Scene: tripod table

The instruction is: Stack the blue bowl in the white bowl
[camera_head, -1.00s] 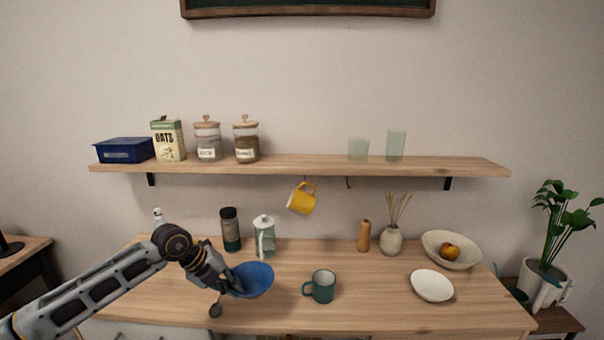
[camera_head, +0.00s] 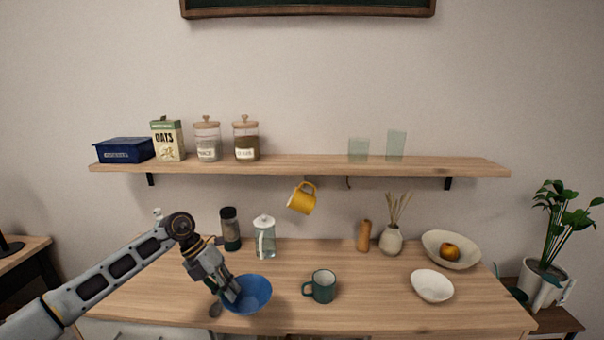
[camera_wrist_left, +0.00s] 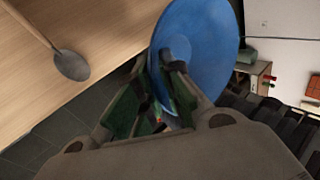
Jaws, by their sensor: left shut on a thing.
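The blue bowl (camera_head: 250,294) is at the front left of the table in the head view. My left gripper (camera_head: 232,292) is shut on the blue bowl's left rim. In the left wrist view the blue bowl (camera_wrist_left: 205,50) shows large at the fingertips of my left gripper (camera_wrist_left: 163,95). Whether the bowl touches the table is hard to tell. The white bowl (camera_head: 432,286) stands empty at the right of the table, apart from the blue bowl. My right gripper is not in view.
A green mug (camera_head: 322,288) stands between the two bowls. A cream bowl (camera_head: 436,256) with fruit is behind the white bowl. A spoon (camera_wrist_left: 72,65) lies beside my left gripper. A glass press (camera_head: 265,240) and a dark grinder (camera_head: 231,230) stand behind. A yellow mug (camera_head: 302,198) hangs under the shelf.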

